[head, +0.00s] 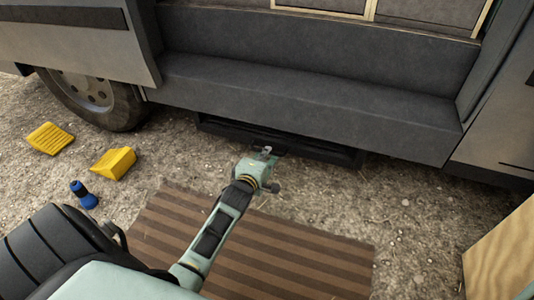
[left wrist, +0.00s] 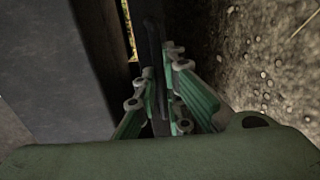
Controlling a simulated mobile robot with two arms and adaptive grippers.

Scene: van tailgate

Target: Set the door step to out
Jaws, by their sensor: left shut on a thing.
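The door step (head: 330,154) is a dark, flat frame low under the van's grey sill. Its front edge shows just below the sill, close above the ground. My left gripper (head: 267,150) reaches the step's front edge, left of its middle. In the left wrist view, the green fingers of my left gripper (left wrist: 160,78) are shut on a thin dark bar (left wrist: 153,40), the step's edge. The fingers hide part of the bar. My right gripper is not in view.
A striped brown mat (head: 290,255) lies on the gravel before the step. Two yellow wedges (head: 49,138) (head: 114,163) and a blue object (head: 84,194) lie at left near the wheel (head: 95,95). A wooden panel (head: 503,255) stands at lower right.

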